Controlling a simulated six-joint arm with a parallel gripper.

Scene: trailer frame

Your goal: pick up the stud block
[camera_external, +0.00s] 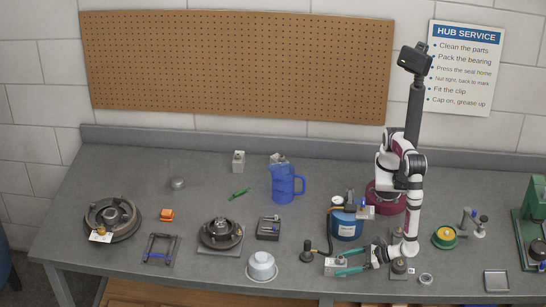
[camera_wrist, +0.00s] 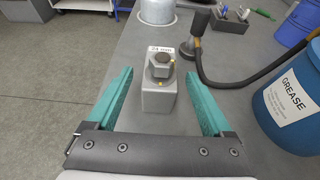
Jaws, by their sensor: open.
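A grey block (camera_wrist: 158,98), which looks like the stud block, stands upright on the bench with a hex nut and a small label at its top. In the external view the block (camera_external: 331,268) is near the bench's front edge. My gripper (camera_wrist: 160,78) is open, with one teal finger on each side of the block and a visible gap at both sides. In the external view my gripper (camera_external: 339,262) reaches in from the right, and its fingers partly cover the block.
A blue grease bucket (camera_external: 346,224) with a dark hose (camera_wrist: 216,76) stands close by to the right. A white dome (camera_external: 262,266) is to the left. Another small grey block (camera_external: 238,161) stands at the back. Bench space left of the block is partly clear.

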